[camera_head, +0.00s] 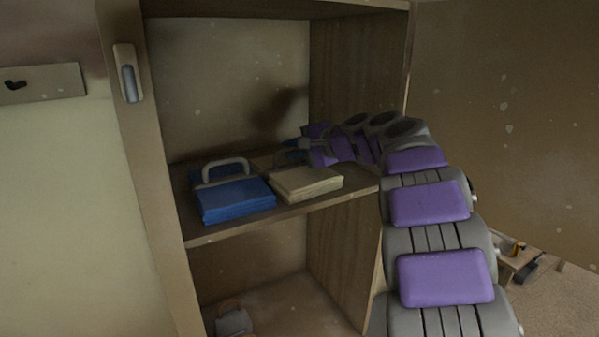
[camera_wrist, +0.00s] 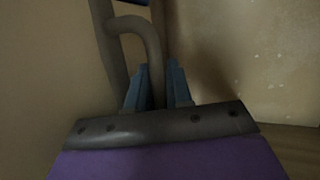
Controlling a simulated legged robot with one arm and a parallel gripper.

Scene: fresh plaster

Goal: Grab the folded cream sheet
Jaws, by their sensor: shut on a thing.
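The folded cream sheet (camera_head: 306,184) lies flat on the middle shelf, near its right side wall. My gripper (camera_head: 292,152) reaches in from the right, behind the sheet, and is partly hidden by my arm. In the wrist view, my gripper's blue fingers (camera_wrist: 157,88) are closed around a grey curved handle (camera_wrist: 151,45). A plain cream surface, apparently the sheet (camera_wrist: 45,75), fills the left of that view. The handle appears to belong to the sheet, but where they join is not clear. The sheet appears to rest on the shelf.
A blue folded bundle (camera_head: 236,201) with a grey handle lies left of the sheet, close to it. The wooden side wall (camera_head: 350,95) stands close to my arm. A pale item (camera_head: 233,321) sits on the lower shelf. A small table (camera_head: 517,262) is at lower right.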

